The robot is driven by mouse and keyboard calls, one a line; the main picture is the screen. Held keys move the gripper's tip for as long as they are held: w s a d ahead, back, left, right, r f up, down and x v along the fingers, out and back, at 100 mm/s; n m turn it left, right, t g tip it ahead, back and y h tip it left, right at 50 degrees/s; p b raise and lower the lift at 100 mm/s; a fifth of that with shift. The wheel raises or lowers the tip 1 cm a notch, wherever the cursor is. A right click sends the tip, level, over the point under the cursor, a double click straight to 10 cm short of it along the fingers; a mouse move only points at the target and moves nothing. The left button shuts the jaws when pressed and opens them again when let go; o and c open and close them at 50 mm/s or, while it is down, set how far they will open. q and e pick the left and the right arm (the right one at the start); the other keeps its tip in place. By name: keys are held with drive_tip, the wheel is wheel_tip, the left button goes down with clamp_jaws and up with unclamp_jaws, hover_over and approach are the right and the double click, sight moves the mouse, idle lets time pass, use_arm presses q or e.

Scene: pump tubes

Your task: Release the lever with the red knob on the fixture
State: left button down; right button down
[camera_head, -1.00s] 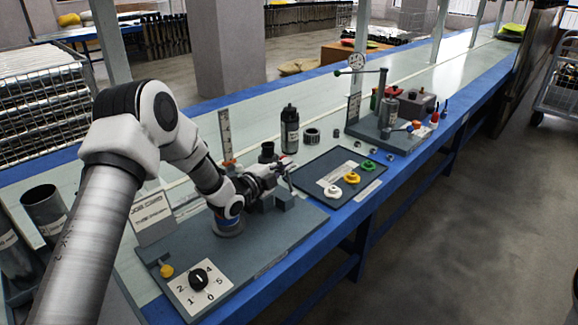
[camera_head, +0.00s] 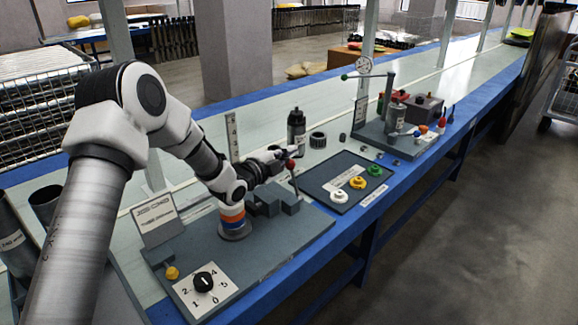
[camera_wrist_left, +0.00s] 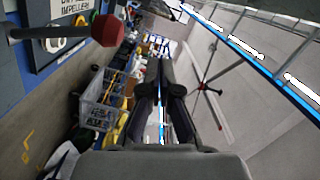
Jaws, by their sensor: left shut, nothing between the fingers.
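The lever with the red knob (camera_head: 291,164) stands nearly upright at the right end of the near fixture (camera_head: 300,228), beside grey clamp blocks (camera_head: 265,201). In the left wrist view the red knob (camera_wrist_left: 107,30) and its rod show at upper left, apart from the fingers. My left gripper (camera_head: 297,149) is shut and empty, just above and behind the knob in the head view. Its closed fingers (camera_wrist_left: 160,75) are in the middle of the wrist view. A cylinder with orange, blue and white bands (camera_head: 232,217) stands on the fixture, partly behind my wrist. My right gripper is out of view.
A numbered dial (camera_head: 204,281) and yellow knob (camera_head: 172,272) are at the fixture's front left. A dark tray (camera_head: 325,170) with white, yellow and green parts lies to the right. A dark bottle (camera_head: 296,130) stands behind. Another fixture (camera_head: 370,136) stands farther right.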

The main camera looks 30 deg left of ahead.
use_arm(q)
drive_tip(key=r, duration=0.5)
drive_tip(key=shift+d+r, duration=0.1)
drive_tip(key=shift+d, duration=0.15)
drive_tip(key=shift+r, duration=0.1)
